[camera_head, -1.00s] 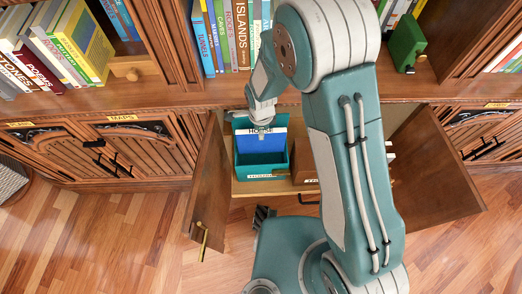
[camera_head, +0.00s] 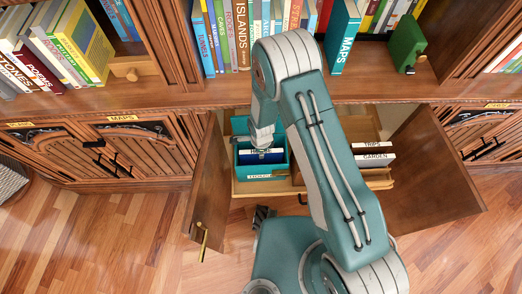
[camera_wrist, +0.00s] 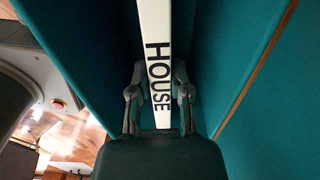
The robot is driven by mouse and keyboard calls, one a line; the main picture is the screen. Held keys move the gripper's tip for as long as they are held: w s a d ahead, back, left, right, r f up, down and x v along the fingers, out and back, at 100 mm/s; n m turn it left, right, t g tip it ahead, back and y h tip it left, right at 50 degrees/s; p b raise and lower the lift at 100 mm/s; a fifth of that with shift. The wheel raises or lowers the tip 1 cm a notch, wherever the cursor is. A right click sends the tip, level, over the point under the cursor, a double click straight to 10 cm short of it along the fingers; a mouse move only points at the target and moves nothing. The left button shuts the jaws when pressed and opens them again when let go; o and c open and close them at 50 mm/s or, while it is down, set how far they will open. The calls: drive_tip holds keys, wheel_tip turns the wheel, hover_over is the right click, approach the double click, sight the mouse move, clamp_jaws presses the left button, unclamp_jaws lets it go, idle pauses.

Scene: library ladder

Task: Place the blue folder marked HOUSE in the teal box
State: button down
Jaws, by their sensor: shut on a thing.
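The blue folder (camera_head: 258,158) marked HOUSE is down inside the teal box (camera_head: 262,172), which sits in the open cabinet. Its white labelled edge (camera_wrist: 157,60) shows in the wrist view, with the box's teal walls on both sides. My gripper (camera_head: 264,148) is at the box opening, its fingers (camera_wrist: 160,95) on either side of the white edge, shut on the folder. The folder's lower part is hidden by the box and my gripper.
White-edged folders marked TRIPS (camera_head: 371,146) and GARDEN (camera_head: 374,157) stand right of the box. Open cabinet doors (camera_head: 208,185) and (camera_head: 440,165) flank it. Bookshelves run above. The wooden floor (camera_head: 120,235) in front is clear.

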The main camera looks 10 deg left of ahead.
drive_tip(key=c, duration=0.6)
unclamp_jaws()
wheel_tip(320, 180, up, 12)
drive_tip(key=shift+s+r, duration=0.1)
idle(0.5)
